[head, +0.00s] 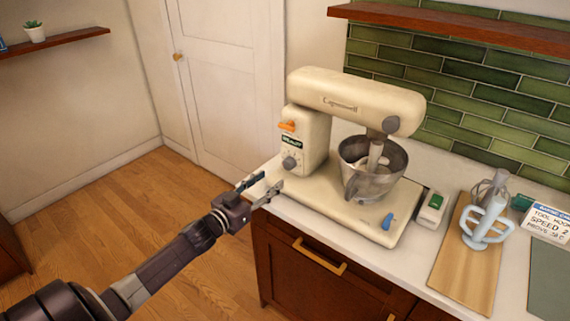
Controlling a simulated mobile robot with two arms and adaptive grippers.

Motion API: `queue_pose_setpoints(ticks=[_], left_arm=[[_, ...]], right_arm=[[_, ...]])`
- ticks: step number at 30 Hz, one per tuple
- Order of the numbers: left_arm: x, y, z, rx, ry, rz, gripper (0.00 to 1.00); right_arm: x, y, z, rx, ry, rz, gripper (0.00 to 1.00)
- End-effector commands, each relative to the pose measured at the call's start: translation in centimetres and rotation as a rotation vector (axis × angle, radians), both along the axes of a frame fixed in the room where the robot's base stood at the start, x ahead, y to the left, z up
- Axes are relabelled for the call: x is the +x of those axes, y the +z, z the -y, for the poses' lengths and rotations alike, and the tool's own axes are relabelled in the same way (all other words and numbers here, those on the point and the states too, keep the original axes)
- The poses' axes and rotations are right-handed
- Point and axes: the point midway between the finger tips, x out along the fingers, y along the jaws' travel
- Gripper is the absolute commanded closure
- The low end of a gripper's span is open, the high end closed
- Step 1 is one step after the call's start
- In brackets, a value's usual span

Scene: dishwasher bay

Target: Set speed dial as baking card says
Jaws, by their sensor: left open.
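A cream stand mixer (345,93) stands on the white counter, its head level over a metal bowl (360,182). The grey speed dial (290,163) is on the mixer's column, below a small dark label and an orange lever (287,126); its setting is too small to read. The baking card (548,221), at the right edge, reads "TOOL HOOK" and "SPEED 2", with a smaller line below. My left gripper (265,185) is open and empty at the left end of the mixer base, lower and to the left of the dial. My right gripper is out of view.
A blue knob (388,221) is on the mixer base's front right. A small white box with a green top (432,209) stands beside it. A wooden board (462,266) holds pale blue and grey mixer tools (486,226). Open floor lies left of the counter.

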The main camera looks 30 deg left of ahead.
Motion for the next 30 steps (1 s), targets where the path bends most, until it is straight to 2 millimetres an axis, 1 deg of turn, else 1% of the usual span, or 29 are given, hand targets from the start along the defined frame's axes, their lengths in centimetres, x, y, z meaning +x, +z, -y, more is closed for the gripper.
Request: queue_pose_setpoints(ticks=[2,7,10,16,21,25,30], left_arm=[[0.2,0.7,0.1,0.0,-0.006,0.01,0.54],[1.3,1.0,0.2,-0.001,-0.006,0.014,0.54],[2.5,1.0,0.3,-0.002,-0.006,0.015,0.54],[5.2,1.0,0.5,-0.002,-0.007,0.015,0.54],[6.9,0.9,0.6,-0.002,-0.006,0.013,0.54],[7.6,0.8,0.7,-0.003,-0.006,0.013,0.54],[7.9,0.7,0.8,-0.002,-0.007,0.012,0.54]], right_arm=[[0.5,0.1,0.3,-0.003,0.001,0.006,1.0],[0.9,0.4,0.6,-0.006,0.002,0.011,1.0],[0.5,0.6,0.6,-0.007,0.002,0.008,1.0],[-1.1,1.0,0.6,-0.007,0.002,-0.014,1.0],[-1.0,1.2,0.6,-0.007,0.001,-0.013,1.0],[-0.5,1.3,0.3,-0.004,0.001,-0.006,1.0],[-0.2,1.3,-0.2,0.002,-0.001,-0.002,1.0]])
